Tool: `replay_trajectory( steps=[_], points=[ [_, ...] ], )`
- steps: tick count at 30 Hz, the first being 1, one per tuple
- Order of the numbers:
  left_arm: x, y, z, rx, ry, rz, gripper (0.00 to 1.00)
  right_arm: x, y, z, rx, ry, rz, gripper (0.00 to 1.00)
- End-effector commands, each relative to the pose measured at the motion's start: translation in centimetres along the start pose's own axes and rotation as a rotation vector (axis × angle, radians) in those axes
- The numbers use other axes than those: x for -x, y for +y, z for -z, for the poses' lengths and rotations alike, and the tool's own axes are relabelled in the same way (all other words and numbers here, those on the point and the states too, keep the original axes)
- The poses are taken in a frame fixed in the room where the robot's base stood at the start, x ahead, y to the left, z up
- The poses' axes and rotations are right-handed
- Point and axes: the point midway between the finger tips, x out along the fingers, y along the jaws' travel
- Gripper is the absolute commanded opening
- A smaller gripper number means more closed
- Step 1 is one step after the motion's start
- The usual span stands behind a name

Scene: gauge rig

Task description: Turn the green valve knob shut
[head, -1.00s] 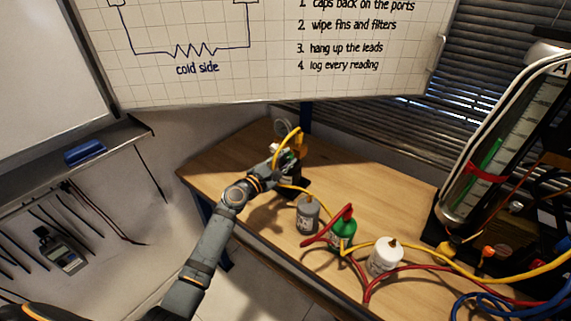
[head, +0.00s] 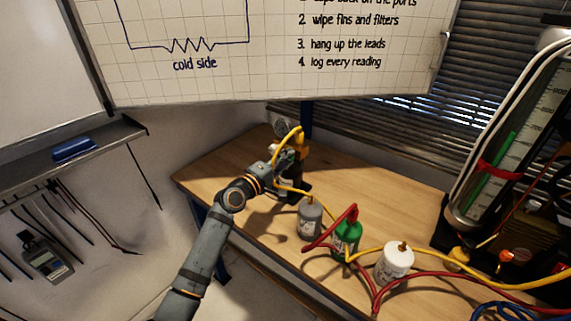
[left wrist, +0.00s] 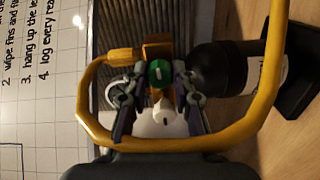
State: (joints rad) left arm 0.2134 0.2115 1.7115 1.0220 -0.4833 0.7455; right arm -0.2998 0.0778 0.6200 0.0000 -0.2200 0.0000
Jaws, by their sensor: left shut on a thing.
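The green valve knob (left wrist: 159,73) shows in the left wrist view, in front of a brass-yellow fitting (left wrist: 158,47). My left gripper (left wrist: 159,84) has one finger on each side of the knob and is shut on it. In the head view my left gripper (head: 283,163) is at the valve fitting at the far end of the wooden bench (head: 232,160). The knob is hidden there behind the gripper and hose. My right gripper is in neither view.
A yellow hose (left wrist: 92,78) loops around the gripper in the left wrist view, beside a black bottle (left wrist: 222,68). Grey (head: 310,222), green (head: 346,238) and white (head: 395,263) cylinders with red and yellow hoses stand nearer on the bench. A tall gauge (head: 505,150) stands right.

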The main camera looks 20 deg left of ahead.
Motion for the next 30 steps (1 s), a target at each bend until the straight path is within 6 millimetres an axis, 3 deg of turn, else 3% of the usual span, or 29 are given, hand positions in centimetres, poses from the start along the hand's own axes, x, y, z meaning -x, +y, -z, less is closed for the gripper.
replay_trajectory(
  steps=[23, 24, 28, 30],
  points=[
    [0.02, -0.14, -0.03, -0.09, -0.002, 0.004, 0.0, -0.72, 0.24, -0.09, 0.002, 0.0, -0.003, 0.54],
    [0.02, -0.15, -0.03, -0.089, -0.002, 0.004, 0.31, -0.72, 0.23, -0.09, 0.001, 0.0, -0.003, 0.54],
    [0.01, -0.11, -0.03, -0.089, -0.001, 0.003, 0.49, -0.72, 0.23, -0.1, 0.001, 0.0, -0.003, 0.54],
    [0.01, -0.09, -0.02, -0.089, -0.001, 0.002, 0.49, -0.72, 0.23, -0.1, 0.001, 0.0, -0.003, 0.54]
  ],
)
